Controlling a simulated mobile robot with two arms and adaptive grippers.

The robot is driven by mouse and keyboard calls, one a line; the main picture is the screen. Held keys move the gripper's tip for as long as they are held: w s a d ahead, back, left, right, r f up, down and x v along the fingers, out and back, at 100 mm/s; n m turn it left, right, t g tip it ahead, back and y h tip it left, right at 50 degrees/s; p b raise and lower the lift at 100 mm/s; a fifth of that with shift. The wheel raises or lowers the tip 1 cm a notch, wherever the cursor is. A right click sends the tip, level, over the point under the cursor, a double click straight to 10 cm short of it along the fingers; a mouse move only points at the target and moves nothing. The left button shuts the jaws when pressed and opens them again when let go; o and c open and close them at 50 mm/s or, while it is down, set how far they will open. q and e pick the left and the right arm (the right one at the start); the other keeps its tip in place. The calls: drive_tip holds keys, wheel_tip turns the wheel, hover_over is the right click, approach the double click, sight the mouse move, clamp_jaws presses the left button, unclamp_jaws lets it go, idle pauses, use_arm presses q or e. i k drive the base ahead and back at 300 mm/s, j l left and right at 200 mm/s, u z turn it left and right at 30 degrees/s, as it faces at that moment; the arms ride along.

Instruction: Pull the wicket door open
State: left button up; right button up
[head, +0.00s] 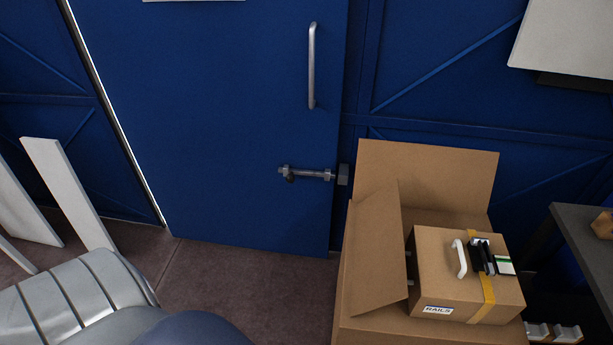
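The blue wicket door (220,120) fills the upper middle of the head view and looks closed. A vertical metal pull handle (312,65) is fixed near its right edge. Below it, a grey slide bolt (308,174) lies level on the door, pointing right at a small block-shaped keeper (343,174) on the frame. I cannot tell whether the bolt tip sits in the keeper. Neither of my grippers is in view.
An open cardboard box (425,170) stands before the wall right of the door, holding a smaller carton (440,255) labelled RAILS. A dark table (585,240) is at the right edge. White boards (65,190) lean at left. Brown floor (230,275) is clear before the door.

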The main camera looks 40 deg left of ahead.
sight(209, 98)
drive_tip(key=u, duration=1.75)
